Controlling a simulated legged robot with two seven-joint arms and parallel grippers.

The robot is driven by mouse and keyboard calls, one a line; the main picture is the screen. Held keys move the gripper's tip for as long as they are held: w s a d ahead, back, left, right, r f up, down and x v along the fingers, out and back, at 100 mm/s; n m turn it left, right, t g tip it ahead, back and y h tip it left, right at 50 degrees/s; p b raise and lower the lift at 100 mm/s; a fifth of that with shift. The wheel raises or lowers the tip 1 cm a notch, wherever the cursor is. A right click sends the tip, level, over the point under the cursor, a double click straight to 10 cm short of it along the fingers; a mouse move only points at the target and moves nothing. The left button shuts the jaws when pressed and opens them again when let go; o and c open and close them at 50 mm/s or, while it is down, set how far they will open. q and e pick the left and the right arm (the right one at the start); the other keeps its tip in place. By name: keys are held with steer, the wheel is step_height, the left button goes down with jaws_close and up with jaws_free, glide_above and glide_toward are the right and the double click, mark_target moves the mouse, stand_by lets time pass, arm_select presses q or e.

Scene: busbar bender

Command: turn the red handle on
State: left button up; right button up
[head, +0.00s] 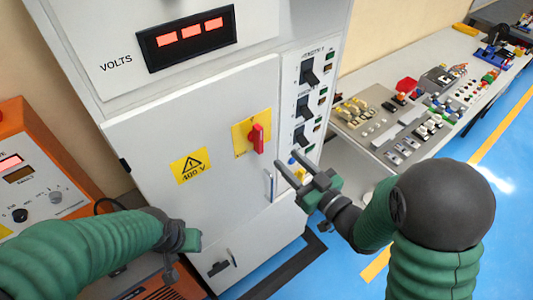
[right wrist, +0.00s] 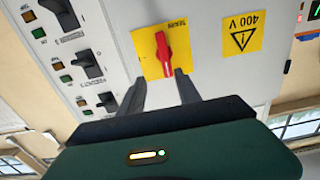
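The red handle (head: 257,138) sits on a yellow plate (head: 240,134) on the white cabinet door and stands roughly upright. It also shows in the right wrist view (right wrist: 163,50). My right gripper (head: 287,160) is open and empty, its two fingers pointing toward the cabinet. In the head view it is to the right of and below the handle. In the wrist view its fingertips lie just below the handle, and no contact is clear. My left gripper (head: 187,240) is low in front of the cabinet; its fingers are not clear.
A 400 V warning label (head: 189,166) is left of the handle. A panel of black switches (head: 304,107) is to the right, and a metal door handle (head: 269,186) is below. An orange console (head: 30,175) stands at left. A grey bench (head: 395,115) with parts stands at right.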

mark_target(258, 141)
steer(key=p+x, duration=0.1)
steer(key=x, duration=0.2)
steer(key=s+a+p+x, duration=0.1)
steer(key=x, duration=0.3)
steer(key=p+x, duration=0.2)
steer(key=x, duration=0.1)
steer(key=shift+w+a+r, duration=0.1)
steer(key=shift+a+r, duration=0.05)
steer(key=shift+a, duration=0.65)
steer(key=shift+d, duration=1.3)
steer(key=c, duration=0.4)
steer(key=shift+c, duration=1.4)
jaws_close()
steer(key=shift+a+r, duration=0.15)
steer(key=shift+a, duration=0.45)
steer(key=shift+d, duration=0.4)
arm_select(q)
steer(key=v, duration=0.2)
steer(key=shift+a+r, duration=0.15)
steer(key=shift+r, duration=0.25)
steer(key=shift+a, duration=0.15)
arm_select(e)
steer(key=shift+a, duration=0.25)
